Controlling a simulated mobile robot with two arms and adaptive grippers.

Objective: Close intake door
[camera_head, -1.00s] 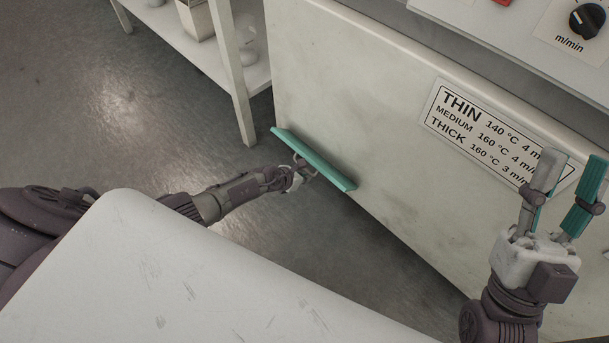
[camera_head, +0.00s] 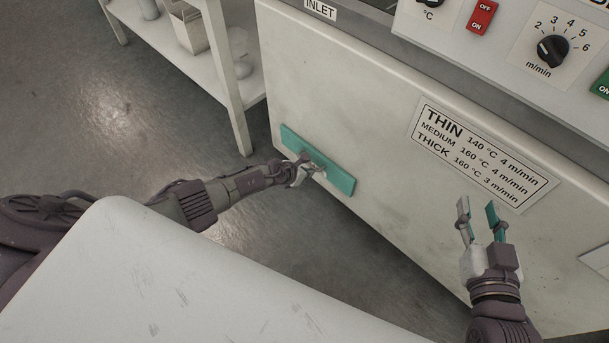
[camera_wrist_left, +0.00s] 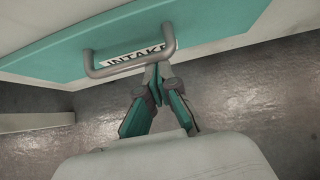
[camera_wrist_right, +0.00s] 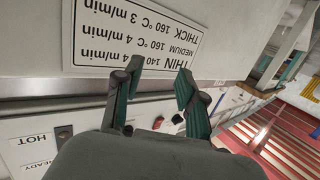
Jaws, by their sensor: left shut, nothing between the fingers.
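The teal intake door (camera_head: 338,178) is on the lower front of the pale machine and looks flush or nearly flush with it. In the left wrist view the door (camera_wrist_left: 50,58) carries a grey metal handle (camera_wrist_left: 125,63) and an INTAKE label (camera_wrist_left: 135,57). My left gripper (camera_head: 318,170) is at the door by the handle. Its fingertips (camera_wrist_left: 155,72) are together just below the handle, with nothing between them; whether they touch it I cannot tell. My right gripper (camera_head: 478,203) is open and empty in front of the machine's panel.
A settings sign (camera_head: 482,155) is on the machine front beyond my right gripper. Control knobs and switches (camera_head: 553,48) are along the top. A white shelf (camera_head: 235,85) stands at the left. Open floor (camera_head: 90,120) lies at left.

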